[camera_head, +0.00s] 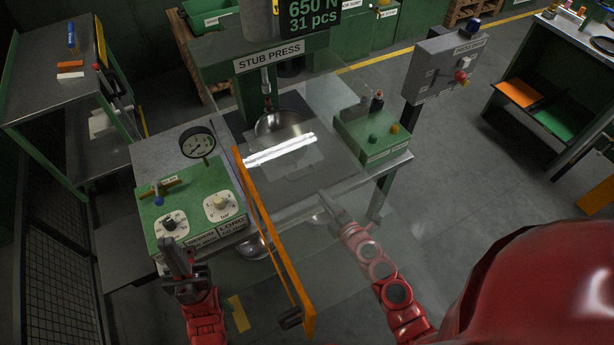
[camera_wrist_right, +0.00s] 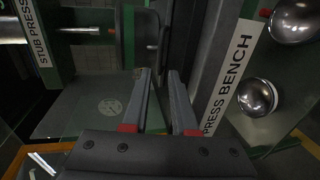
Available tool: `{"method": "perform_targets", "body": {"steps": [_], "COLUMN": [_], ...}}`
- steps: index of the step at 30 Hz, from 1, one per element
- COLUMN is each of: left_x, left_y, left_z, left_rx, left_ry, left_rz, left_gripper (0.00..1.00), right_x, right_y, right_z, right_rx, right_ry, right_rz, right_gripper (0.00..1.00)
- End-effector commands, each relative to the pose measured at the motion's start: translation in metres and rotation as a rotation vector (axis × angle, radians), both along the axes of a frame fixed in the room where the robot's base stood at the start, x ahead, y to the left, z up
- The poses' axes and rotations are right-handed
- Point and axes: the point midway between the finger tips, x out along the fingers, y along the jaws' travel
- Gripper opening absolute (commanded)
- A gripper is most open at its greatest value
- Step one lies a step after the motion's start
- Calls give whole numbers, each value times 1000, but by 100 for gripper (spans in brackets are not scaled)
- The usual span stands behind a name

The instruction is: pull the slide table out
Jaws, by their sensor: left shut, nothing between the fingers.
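The slide table appears to be the dark flat plate (camera_head: 236,128) under the STUB PRESS in the head view. A shiny metal bowl (camera_head: 283,122) sits on it. Bright reflections on a clear panel partly cover it, so its handle and edges are hard to make out. My right gripper (camera_head: 331,205) is at the front edge of the bench. In the right wrist view its fingers (camera_wrist_right: 159,88) are apart, with nothing visible between them, beside the PRESS BENCH label (camera_wrist_right: 222,82). My left gripper (camera_head: 177,258) is shut and empty in front of the green control box (camera_head: 188,203).
An orange-edged clear guard (camera_head: 273,230) slants between my two arms. A gauge (camera_head: 197,143) and a green button box (camera_head: 372,136) stand on the bench. Metal bowls (camera_wrist_right: 258,97) lie below the bench front.

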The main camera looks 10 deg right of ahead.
Motion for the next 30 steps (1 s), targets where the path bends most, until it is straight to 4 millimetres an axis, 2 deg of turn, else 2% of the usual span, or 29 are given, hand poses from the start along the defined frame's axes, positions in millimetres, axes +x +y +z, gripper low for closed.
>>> {"method": "perform_targets", "body": {"steps": [1, 9, 15, 21, 29, 30], "left_x": [0, 0, 0, 0, 0, 0], "left_y": [0, 0, 0, 0, 0, 0], "left_z": [0, -5, -10, -12, -12, -12], "left_rx": [0, 0, 0, 0, 0, 0], "left_ry": [0, 0, 0, 0, 0, 0], "left_rz": [0, 0, 0, 0, 0, 0], "left_gripper": [0, 0, 0, 0, 0, 0], "right_x": [12, 64, 92, 104, 105, 105], "right_y": [1, 15, 23, 28, 28, 28], "right_z": [-1, -14, -22, -24, -24, -24], "right_rx": [0, 1, 0, -1, -2, -2], "right_ry": [-2, -3, -1, 1, 1, 1], "right_rz": [-4, -4, -1, 1, 1, 1], "right_gripper": [26, 26, 26, 26, 26, 23]}}
